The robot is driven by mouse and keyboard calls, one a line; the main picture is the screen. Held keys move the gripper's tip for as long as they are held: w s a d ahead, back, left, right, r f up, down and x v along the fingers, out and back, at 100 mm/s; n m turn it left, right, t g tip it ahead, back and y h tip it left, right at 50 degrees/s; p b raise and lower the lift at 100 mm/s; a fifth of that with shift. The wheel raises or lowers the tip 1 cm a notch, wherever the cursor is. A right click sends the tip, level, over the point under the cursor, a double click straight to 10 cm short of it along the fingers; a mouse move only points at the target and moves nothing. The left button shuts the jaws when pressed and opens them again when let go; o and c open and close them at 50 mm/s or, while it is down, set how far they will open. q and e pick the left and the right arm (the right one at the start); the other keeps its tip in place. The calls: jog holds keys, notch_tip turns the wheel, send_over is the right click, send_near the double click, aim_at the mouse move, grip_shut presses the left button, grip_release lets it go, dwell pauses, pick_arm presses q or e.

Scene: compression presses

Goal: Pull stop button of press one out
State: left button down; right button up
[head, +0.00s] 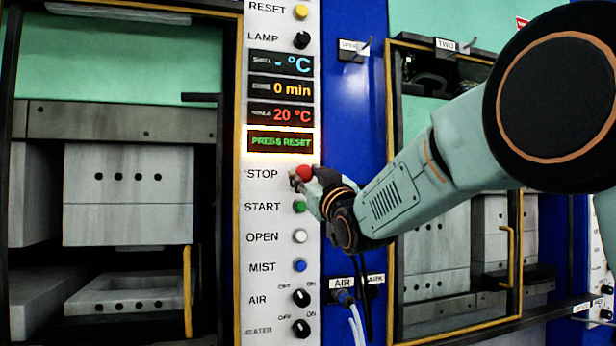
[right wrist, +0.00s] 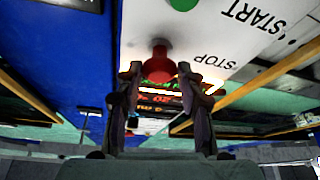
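The red stop button (head: 304,172) sits on the white control panel beside the label STOP. My right gripper (head: 309,180) reaches in from the right, with its fingertips at the button. In the right wrist view the red button (right wrist: 159,66) shows between and just beyond the two fingertips (right wrist: 157,72). The fingers are apart, one on each side of it, with a small gap visible. I cannot tell whether either finger touches it. The display above reads PRESS RESET (head: 281,142). My left gripper is not in view.
The green START button (head: 300,207) is close below the stop button. A white OPEN button (head: 300,236), a blue MIST button (head: 300,266) and black knobs sit lower. The yellow RESET button (head: 301,12) is at the top. An open press (head: 130,195) stands left; another is behind my arm.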

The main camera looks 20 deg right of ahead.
jog(key=o, duration=0.4)
jog(key=shift+s+r, duration=0.1)
jog(key=shift+s, duration=0.05)
jog(key=v, duration=1.1)
jog(key=shift+s, duration=0.35)
jog(key=shift+f, duration=0.25)
